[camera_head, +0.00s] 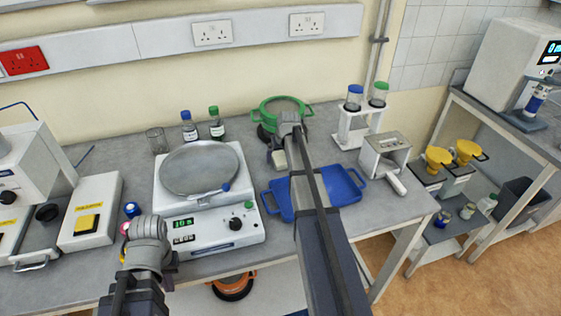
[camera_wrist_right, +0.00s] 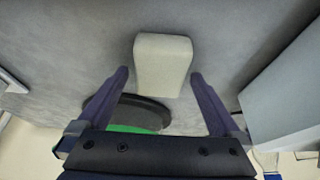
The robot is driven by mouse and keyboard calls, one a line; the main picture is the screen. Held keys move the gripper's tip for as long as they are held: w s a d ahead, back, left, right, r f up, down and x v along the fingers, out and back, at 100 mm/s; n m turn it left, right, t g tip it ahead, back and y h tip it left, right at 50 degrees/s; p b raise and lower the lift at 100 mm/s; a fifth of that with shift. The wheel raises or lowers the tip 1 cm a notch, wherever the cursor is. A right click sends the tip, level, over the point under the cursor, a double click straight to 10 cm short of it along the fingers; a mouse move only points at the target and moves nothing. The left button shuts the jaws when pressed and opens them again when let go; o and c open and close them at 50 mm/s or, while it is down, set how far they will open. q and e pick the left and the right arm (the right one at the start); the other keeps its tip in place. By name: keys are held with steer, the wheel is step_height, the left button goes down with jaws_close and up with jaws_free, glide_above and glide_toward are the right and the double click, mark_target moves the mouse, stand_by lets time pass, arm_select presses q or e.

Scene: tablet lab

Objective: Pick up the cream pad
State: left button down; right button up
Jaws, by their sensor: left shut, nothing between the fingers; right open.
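The cream pad (camera_wrist_right: 162,62) is a small block with rounded edges. In the right wrist view it lies on the grey bench, with its near part between the two fingertips in the picture. My right gripper (camera_wrist_right: 160,76) is open, with a visible gap on each side of the pad. In the head view the pad (camera_head: 278,160) shows beside my right gripper (camera_head: 273,150), whose arm hides part of the area. My left gripper (camera_head: 148,258) is shut and empty, low in front of the balance; its fingers are mostly hidden by its wrist.
A blue tray (camera_head: 345,189) lies just in front of the pad. A green ring-shaped holder (camera_head: 268,103) and a dark disc (camera_wrist_right: 130,112) are close behind it. A balance with a round plate (camera_head: 200,170) stands to the left, and a white bottle rack (camera_head: 347,130) to the right.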

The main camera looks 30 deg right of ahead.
mark_target(281, 157)
stand_by(0.3)
steer(key=c, duration=1.4)
step_height(281, 157, up, 10)
steer(key=p, duration=1)
steer(key=shift+r, duration=0.25)
